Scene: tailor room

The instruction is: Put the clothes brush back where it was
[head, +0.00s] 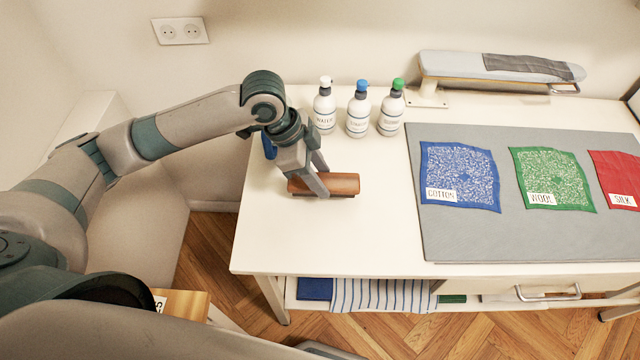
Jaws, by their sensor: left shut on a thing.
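The clothes brush (343,184) is a brown wooden block with a dark underside, at the left part of the white table. My left gripper (320,190) reaches down over it and is shut on it, with one finger across its near side. The brush is level and at or just above the table top; I cannot tell whether it touches. The far finger is partly hidden. My right gripper is not in view.
Bottles with white (325,107), blue (358,110) and green (391,108) caps stand behind the brush. A grey mat (470,235) with blue, green and red cloths lies to the right. A small ironing board (500,68) stands at the back. Table is clear between brush and mat.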

